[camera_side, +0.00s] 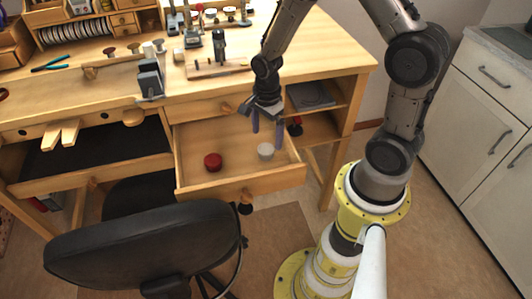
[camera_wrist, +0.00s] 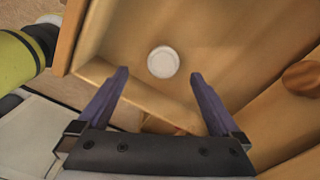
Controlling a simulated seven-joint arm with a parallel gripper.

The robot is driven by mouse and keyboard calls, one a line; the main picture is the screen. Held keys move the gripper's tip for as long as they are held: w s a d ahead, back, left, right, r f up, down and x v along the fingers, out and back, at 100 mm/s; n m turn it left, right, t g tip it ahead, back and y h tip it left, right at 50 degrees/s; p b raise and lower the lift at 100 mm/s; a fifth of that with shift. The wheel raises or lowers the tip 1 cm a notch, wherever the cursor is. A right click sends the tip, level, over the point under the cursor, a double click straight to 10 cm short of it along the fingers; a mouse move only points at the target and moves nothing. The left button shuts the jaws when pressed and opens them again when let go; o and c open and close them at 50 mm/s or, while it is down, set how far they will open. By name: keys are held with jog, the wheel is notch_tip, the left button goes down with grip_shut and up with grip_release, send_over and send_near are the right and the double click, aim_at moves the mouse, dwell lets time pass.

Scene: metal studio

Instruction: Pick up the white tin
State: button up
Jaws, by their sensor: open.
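The white tin (camera_side: 265,151) sits in the right part of the open wooden drawer (camera_side: 240,186) in the side view. In the wrist view the tin (camera_wrist: 163,62) is a small round white lid seen from above, on the drawer floor. My gripper (camera_side: 267,129) is open and empty, its two purple fingers pointing down above the drawer, close to the tin. In the wrist view the fingers (camera_wrist: 160,82) are spread wide, with the tin ahead of and between their tips. The tin is apart from both fingers as far as I can tell.
A red tin (camera_side: 213,162) sits in the drawer, left of the white one. Wooden drawer walls surround both, and the workbench top (camera_side: 330,62) with tools stands above and behind. A black chair (camera_side: 145,245) is in front. The drawer floor between the tins is clear.

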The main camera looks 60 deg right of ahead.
aim_at(266, 148)
jog(key=shift+w+d+f, duration=0.1)
jog(key=shift+w+f, duration=0.05)
jog(key=shift+f, duration=1.6)
jog(key=shift+w+d+f, duration=0.1)
jog(key=shift+f, duration=1.65)
jog(key=c, duration=1.4)
